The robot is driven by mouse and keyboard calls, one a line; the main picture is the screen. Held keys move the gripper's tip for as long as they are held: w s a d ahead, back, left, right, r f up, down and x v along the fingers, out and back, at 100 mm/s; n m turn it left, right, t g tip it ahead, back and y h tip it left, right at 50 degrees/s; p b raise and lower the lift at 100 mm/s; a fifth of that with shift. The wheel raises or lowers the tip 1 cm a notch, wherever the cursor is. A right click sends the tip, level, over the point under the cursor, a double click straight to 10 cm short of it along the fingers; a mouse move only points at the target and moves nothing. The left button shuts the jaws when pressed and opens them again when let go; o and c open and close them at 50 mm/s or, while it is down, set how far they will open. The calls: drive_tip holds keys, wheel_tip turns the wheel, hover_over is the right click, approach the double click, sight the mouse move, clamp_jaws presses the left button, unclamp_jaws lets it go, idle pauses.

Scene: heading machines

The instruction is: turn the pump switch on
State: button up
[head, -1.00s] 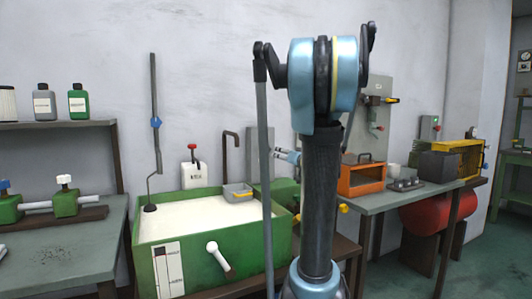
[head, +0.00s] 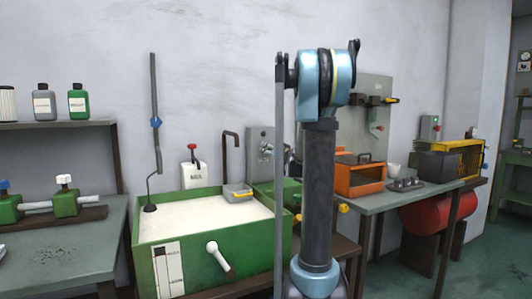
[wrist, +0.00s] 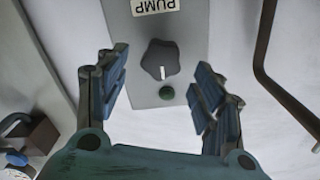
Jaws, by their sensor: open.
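The pump switch is a dark rotary knob (wrist: 160,58) with a white pointer mark, on a grey panel (wrist: 190,25). A PUMP label (wrist: 155,6) reads upside down at the top of the wrist view. A small dark green round light or button (wrist: 166,92) sits below the knob in that view. My gripper (wrist: 159,76) is open, its blue-padded fingers on either side of the knob in the picture, with nothing between them. I cannot tell whether they reach the knob's depth. In the head view the panel (head: 254,134) stands on the wall, partly hidden by my arm.
A green tank (head: 190,262) with pale fluid stands below and left of the panel. A bent pipe (head: 228,134) is beside the panel. An orange box (head: 358,181) sits on the right bench. A bent rod (wrist: 275,85) runs right of my gripper.

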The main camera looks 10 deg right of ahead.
drive_tip(key=shift+x, duration=2.45)
drive_tip(key=c, duration=1.1)
